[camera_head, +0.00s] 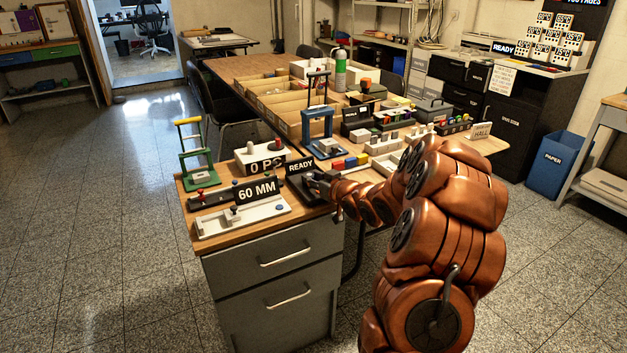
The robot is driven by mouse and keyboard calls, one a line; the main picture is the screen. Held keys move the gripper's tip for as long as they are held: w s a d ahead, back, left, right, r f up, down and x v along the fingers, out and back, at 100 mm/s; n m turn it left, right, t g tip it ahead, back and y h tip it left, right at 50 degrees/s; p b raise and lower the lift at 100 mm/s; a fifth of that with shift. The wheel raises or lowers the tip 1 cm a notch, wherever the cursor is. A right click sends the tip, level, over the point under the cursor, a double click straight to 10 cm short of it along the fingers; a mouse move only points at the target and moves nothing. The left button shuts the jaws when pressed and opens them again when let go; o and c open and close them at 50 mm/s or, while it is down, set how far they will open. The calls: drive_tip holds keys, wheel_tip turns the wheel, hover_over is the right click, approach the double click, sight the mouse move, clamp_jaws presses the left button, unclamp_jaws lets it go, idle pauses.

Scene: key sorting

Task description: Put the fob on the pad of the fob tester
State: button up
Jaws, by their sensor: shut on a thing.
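A dark box with a READY display (301,167), which looks like the fob tester, stands near the front of the wooden workbench. Its dark base (302,195) spreads in front of the display. My gripper (315,181) is low over this base, just in front of the display. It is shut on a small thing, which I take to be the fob. The fob and most of the pad are hidden by the dark fingers and too small to make out. I cannot tell whether the fob touches the pad.
Left of my gripper are a 60 MM gauge (257,191), a white box reading 0 PS (260,160) and a green press (196,155). A blue press (320,122) stands behind. Coloured blocks (350,162) lie close on the right. The bench is crowded; the floor left is clear.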

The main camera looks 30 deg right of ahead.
drive_tip(key=o, duration=0.8)
drive_tip(key=shift+r, duration=0.1)
drive_tip(key=v, duration=1.2)
drive_tip(key=shift+p, duration=0.35)
